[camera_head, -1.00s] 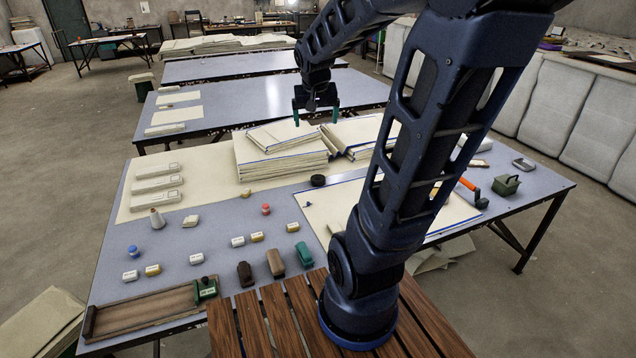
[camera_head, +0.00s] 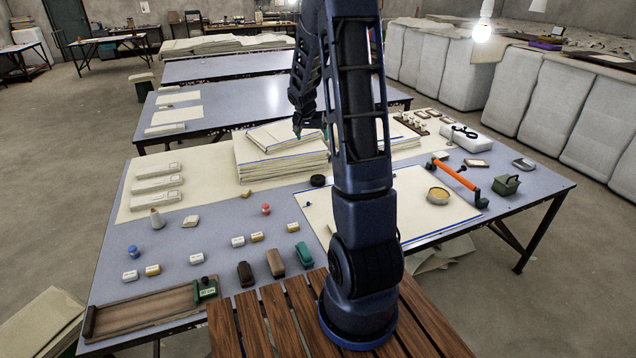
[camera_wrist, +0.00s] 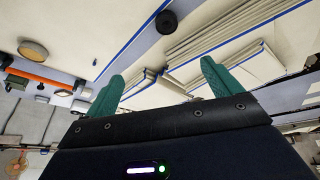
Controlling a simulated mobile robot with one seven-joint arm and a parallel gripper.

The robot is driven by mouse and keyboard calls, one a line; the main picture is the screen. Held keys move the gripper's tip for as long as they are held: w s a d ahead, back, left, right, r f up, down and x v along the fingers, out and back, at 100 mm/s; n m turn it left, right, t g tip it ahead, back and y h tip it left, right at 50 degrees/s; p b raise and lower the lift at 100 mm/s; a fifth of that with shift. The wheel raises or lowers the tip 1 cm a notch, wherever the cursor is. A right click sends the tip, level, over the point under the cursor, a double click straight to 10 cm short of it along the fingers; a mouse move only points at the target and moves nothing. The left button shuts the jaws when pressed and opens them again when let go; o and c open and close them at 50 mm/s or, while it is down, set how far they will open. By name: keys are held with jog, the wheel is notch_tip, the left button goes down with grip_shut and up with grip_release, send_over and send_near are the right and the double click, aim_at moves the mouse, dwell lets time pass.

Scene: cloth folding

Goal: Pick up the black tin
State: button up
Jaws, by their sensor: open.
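The black tin (camera_head: 318,180), a small dark round thing, sits on the table just in front of the cloth stack. It also shows at the top of the wrist view (camera_wrist: 166,21), beyond my fingertips. My gripper (camera_wrist: 160,78) is open and empty, its two green fingers spread wide. In the head view it is mostly hidden behind my arm; one green fingertip shows above the stack. The gripper is apart from the tin, higher and farther back.
The folded cloth stack (camera_head: 280,165) stands right behind the tin. A blue-edged sheet (camera_head: 415,215) with a round yellowish tin (camera_head: 438,196) lies to the right. An orange-handled tool (camera_head: 455,175) is beyond it. Small bottles and blocks stand at the front left.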

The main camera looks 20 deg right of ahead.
jog(key=m, duration=0.1)
send_near(318, 179)
jog(key=shift+w+d+f, duration=0.25)
jog(key=shift+w+f, duration=0.45)
jog(key=shift+f, duration=0.1)
jog(key=shift+w+d+f, duration=0.2)
jog(key=shift+w+f, duration=0.45)
jog(key=shift+f, duration=0.1)
jog(key=shift+s+x, duration=0.2)
jog(key=shift+x, duration=0.7)
jog(key=shift+s+x, duration=0.15)
jog(key=shift+x, duration=0.7)
jog(key=shift+s+x, duration=0.2)
jog(key=shift+x, duration=0.7)
jog(key=shift+f, duration=0.15)
jog(key=c, duration=1.3)
